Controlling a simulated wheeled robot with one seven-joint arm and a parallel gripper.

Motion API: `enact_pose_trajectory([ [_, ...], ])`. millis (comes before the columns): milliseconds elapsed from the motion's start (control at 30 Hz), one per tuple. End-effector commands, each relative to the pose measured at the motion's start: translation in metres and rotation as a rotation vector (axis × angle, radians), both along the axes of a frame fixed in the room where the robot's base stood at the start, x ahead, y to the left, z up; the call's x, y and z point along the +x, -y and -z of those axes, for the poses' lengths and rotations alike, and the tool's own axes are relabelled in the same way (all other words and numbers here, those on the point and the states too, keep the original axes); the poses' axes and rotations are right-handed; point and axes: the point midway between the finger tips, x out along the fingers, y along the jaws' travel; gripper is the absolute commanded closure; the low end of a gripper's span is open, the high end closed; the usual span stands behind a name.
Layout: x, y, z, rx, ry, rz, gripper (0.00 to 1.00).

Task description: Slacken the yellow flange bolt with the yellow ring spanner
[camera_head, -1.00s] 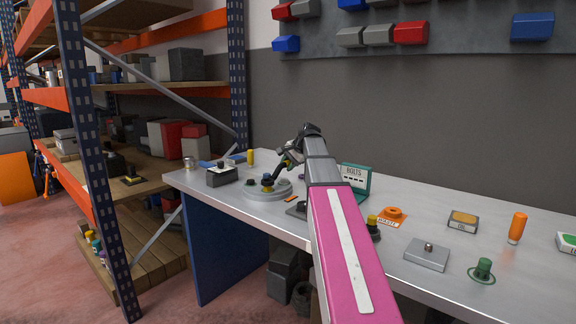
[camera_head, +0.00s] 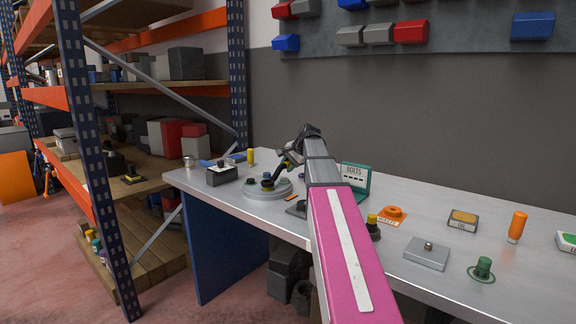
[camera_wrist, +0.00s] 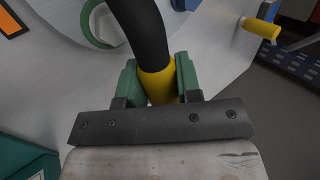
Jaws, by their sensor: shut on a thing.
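The yellow ring spanner (camera_wrist: 155,70) shows in the wrist view as a curved black shaft with a yellow band. My gripper (camera_wrist: 160,82) is shut on it, with green jaw pads either side of the band. In the head view my gripper (camera_head: 288,161) is just above and right of the round grey flange (camera_head: 252,193). The spanner's dark shaft (camera_head: 278,178) slopes down to the flange. In the wrist view the flange (camera_wrist: 55,40) carries a green ring at top left. I cannot make out the yellow flange bolt or whether the spanner's ring surrounds it.
A dark box (camera_head: 222,176) stands left of the flange, with a yellow cylinder (camera_head: 250,156) behind. A green bolts case (camera_head: 356,178) is right of my arm. Further right are an orange ring (camera_head: 391,213), a grey block (camera_head: 427,254) and an orange bottle (camera_head: 517,227).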

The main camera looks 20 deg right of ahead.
Motion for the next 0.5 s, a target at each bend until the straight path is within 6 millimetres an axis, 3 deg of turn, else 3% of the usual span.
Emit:
enact_pose_trajectory([
  [500, 0.0000, -0.0001, 0.0087, 0.001, 0.001, 0.000, 1.00],
])
